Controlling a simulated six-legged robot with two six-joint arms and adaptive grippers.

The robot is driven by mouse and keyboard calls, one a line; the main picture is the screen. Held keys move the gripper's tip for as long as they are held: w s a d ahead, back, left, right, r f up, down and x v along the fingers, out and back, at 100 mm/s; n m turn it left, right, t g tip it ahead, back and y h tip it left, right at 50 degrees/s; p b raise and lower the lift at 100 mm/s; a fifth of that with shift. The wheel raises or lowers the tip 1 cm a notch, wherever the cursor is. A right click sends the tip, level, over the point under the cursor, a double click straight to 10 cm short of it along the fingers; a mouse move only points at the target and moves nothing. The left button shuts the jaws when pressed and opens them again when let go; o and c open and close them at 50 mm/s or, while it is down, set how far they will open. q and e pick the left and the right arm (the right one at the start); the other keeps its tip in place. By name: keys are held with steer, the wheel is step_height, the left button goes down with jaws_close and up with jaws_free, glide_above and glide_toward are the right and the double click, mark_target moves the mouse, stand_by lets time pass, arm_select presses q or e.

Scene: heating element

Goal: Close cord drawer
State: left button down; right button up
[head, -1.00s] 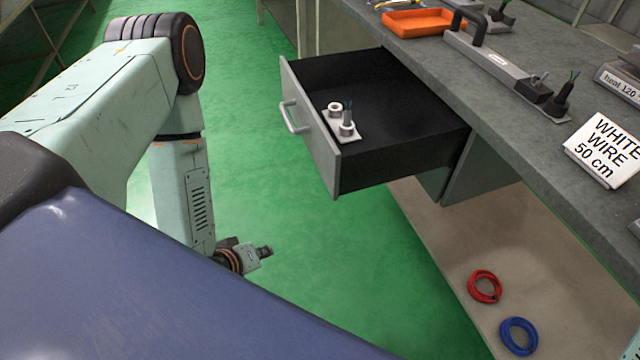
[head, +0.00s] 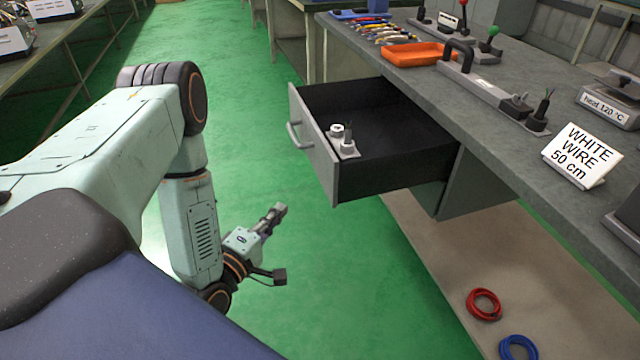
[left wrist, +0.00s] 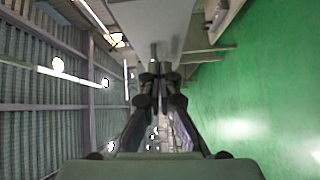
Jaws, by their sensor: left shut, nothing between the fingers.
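The cord drawer (head: 322,178) stands pulled out of the grey workbench, its grey front facing left with a pale handle (head: 293,134). Inside it, near the front, is a small plate (head: 346,152) with a white ring and a dark cord end in a socket. My left gripper (head: 276,213) is shut and empty, left of and below the drawer front, apart from it. In the left wrist view the shut fingers (left wrist: 161,78) show in the middle. My right gripper is not in view.
The bench top (head: 490,130) holds an orange tray (head: 418,54), a long handled device (head: 482,88) and a "WHITE WIRE 50 cm" sign (head: 580,156). Red (head: 484,304) and blue (head: 518,348) coils lie on the low shelf. The green floor left of the drawer is clear.

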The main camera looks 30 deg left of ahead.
arm_select(q)
steer(key=n+b, duration=0.1)
steer(key=b, duration=0.1)
glide_toward(324, 170)
steer(key=w+a, duration=0.2)
steer(key=a, duration=0.1)
steer(key=w+d+b, duration=0.1)
steer(key=w+d, duration=0.1)
steer(key=shift+w, duration=0.35)
steer(key=shift+w+d, duration=0.3)
steer(key=shift+w, duration=0.25)
steer(key=shift+r, duration=0.1)
steer(key=shift+d, duration=0.1)
